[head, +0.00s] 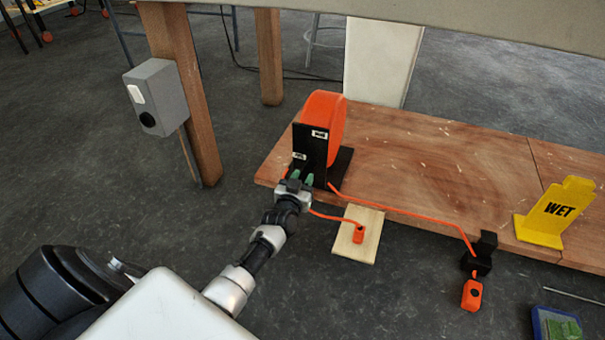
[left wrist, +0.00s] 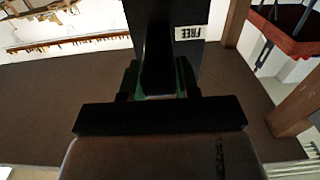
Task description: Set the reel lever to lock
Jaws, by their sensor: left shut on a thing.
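The orange reel (head: 324,118) stands in a black stand (head: 316,150) at the left end of the wooden bench. The stand carries two small white labels, too small to read in the head view. My left gripper (head: 302,178) is at the stand's front, just below the lower left label, shut on the dark lever. In the left wrist view the lever (left wrist: 158,60) runs between the green-padded fingers (left wrist: 160,82), beside an upside-down FREE label (left wrist: 188,33). The lever's exact setting is hard to tell. My right gripper is not in view.
An orange cord runs from the reel along the bench (head: 420,170) to a black clamp (head: 482,252), ending in an orange connector (head: 472,295). Another cord end lies on a pale board (head: 346,245). A yellow WET sign (head: 556,212) stands right. A grey box (head: 156,96) is on a post.

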